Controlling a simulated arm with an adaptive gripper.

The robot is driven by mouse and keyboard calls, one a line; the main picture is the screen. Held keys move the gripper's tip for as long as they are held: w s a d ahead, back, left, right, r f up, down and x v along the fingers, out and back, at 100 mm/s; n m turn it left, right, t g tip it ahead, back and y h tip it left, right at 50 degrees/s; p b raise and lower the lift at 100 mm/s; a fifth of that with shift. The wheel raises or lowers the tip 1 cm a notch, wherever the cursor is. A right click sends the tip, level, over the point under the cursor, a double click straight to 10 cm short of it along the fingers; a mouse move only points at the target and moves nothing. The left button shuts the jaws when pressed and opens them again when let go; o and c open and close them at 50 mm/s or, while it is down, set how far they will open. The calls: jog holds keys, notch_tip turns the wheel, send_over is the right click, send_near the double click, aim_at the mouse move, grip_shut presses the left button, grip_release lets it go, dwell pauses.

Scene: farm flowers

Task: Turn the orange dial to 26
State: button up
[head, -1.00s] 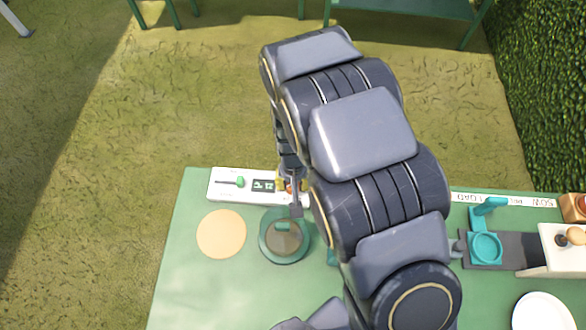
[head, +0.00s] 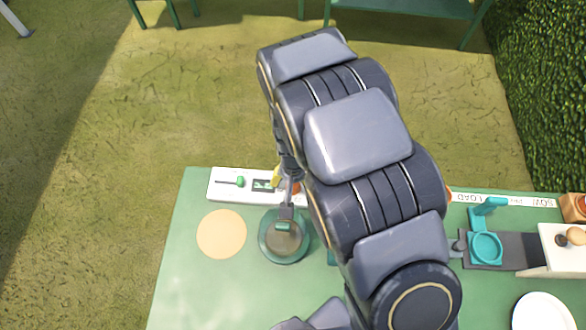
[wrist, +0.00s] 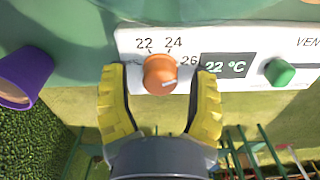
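The orange dial (wrist: 160,74) is on a white panel (wrist: 130,40) in the wrist view, with 22, 24 and 26 printed around it. Its pale mark points to the lower right in this view. The display (wrist: 225,66) beside it reads 22 °C. My gripper (wrist: 160,71) is open, with one yellow finger on each side of the dial and a visible gap on both sides. In the head view my arm hides most of the gripper and dial; a yellow finger (head: 276,176) shows at the panel (head: 225,190).
A purple pot (wrist: 25,78) is at the left of the wrist view. In the head view, a round green device (head: 284,236) and a tan disc (head: 221,234) are near the panel.

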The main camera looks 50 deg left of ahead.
dwell(0.3)
notch_tip(320, 180, up, 12)
dwell(0.5)
dwell(0.4)
